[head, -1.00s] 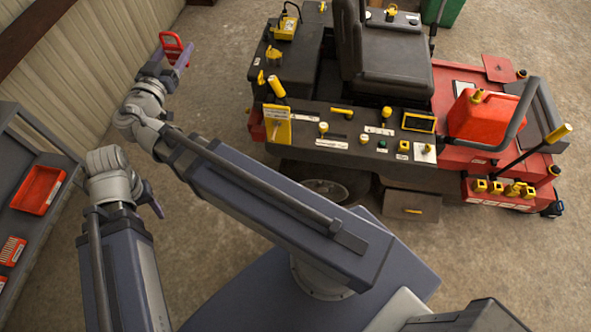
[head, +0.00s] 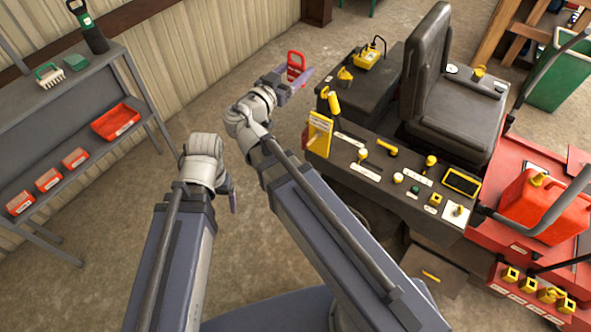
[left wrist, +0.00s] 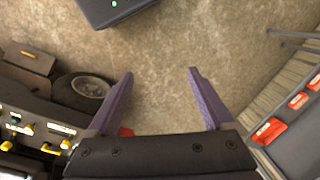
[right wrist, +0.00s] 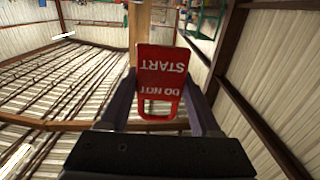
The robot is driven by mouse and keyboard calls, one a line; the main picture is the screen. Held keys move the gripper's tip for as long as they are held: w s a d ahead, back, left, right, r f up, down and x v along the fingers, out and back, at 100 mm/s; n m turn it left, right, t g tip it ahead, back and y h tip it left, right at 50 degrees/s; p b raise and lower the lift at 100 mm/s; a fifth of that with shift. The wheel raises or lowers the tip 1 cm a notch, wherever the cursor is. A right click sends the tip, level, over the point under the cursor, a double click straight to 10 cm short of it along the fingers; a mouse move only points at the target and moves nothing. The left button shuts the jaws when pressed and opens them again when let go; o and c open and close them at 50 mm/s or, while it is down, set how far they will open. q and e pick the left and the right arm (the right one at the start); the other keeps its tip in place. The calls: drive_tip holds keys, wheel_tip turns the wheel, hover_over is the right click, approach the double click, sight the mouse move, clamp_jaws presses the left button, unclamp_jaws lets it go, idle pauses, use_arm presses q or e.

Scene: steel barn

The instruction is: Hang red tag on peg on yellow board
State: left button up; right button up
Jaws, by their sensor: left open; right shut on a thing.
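The red tag (head: 299,76) is held up in my right gripper (head: 290,80), left of and beyond the yellow board in the head view. In the right wrist view the tag (right wrist: 162,72) sits between the fingers (right wrist: 160,95), its lettering "DO NOT START" upside down and its loop towards the palm. The yellow board (head: 319,135) stands upright at the left end of the machine's dark console, apart from the tag. Its peg is too small to make out. My left gripper (head: 232,196) hangs low, left of the board; its fingers (left wrist: 160,85) are spread and empty.
The machine's console (head: 400,185) carries several yellow knobs and levers, with a black seat (head: 452,85) behind. A grey shelf (head: 85,85) with red bins stands at the left by the wall. Bare floor lies between shelf and machine.

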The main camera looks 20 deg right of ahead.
use_arm(q)
drive_tip(key=shift+o, duration=0.9)
wheel_tip(320, 180, down, 44)
drive_tip(key=b, duration=4.2)
drive_tip(key=shift+a+r, duration=0.15)
drive_tip(key=shift+w+r, duration=0.1)
use_arm(e)
wheel_tip(320, 180, down, 44)
drive_tip(key=w, duration=0.1)
drive_tip(key=shift+w+a+r, duration=0.25)
drive_tip(key=shift+w+a, duration=0.1)
drive_tip(key=shift+w, duration=0.05)
use_arm(q)
drive_tip(key=shift+d, duration=0.2)
use_arm(e)
drive_tip(key=shift+w+d, duration=0.15)
drive_tip(key=shift+d, duration=0.05)
